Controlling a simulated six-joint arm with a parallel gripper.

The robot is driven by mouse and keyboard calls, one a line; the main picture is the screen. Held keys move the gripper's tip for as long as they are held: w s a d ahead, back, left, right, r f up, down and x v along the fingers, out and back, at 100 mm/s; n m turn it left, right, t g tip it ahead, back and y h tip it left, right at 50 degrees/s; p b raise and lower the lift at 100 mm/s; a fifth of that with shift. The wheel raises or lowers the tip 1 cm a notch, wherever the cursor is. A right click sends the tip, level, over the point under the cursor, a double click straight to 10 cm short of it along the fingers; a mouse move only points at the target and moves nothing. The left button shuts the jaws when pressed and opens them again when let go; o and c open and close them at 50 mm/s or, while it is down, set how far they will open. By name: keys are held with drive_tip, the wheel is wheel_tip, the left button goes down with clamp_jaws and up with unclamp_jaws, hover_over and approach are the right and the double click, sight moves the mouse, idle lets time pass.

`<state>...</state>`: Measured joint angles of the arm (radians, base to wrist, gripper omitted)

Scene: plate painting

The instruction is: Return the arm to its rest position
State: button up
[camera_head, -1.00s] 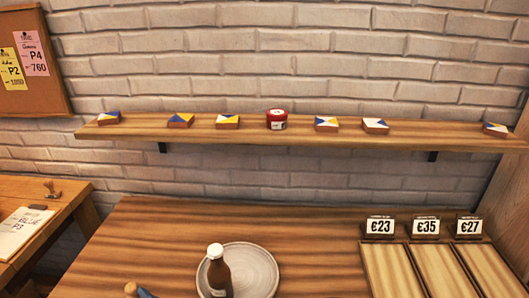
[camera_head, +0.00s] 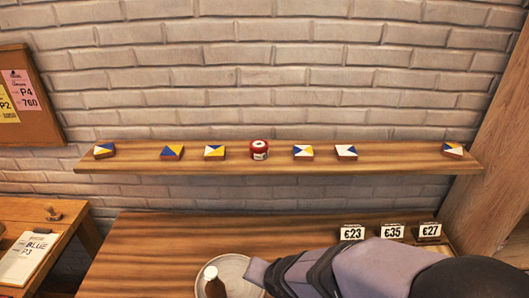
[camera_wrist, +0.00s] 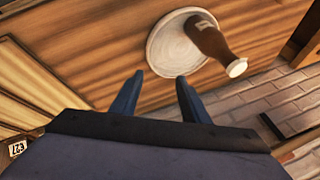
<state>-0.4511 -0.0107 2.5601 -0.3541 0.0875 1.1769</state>
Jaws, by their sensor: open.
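My gripper (camera_wrist: 160,90) shows in the wrist view with its two dark fingers apart and nothing between them. It is above the wooden table (camera_wrist: 100,55), short of the plate. In the head view my arm reaches in from the lower right, and the gripper's fingertips are not clearly visible. A pale round plate (camera_head: 232,268) lies on the table (camera_head: 190,235), partly hidden by my arm. A brown bottle (camera_head: 214,285) with a pale cap stands at the plate; the wrist view also shows the bottle (camera_wrist: 212,42) and the plate (camera_wrist: 170,50).
Price signs (camera_head: 391,232) stand at the table's right, near my arm. A side table (camera_head: 45,215) with a clipboard (camera_head: 25,257) is at left.

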drive_tip(key=s+d+f+n+g+h+b, duration=0.1)
drive_tip(key=s+d+f+n+g+b, duration=0.1)
drive_tip(key=s+d, duration=0.3)
drive_tip(key=s+d+f+n+g+h+b, duration=0.1)
drive_tip(key=s+d+f+n+g+b, duration=0.1)
drive_tip(key=s+d, duration=0.3)
drive_tip(key=shift+d+f+g, duration=0.5)
drive_tip(key=shift+d+g, duration=0.2)
drive_tip(key=shift+d, duration=1.65)
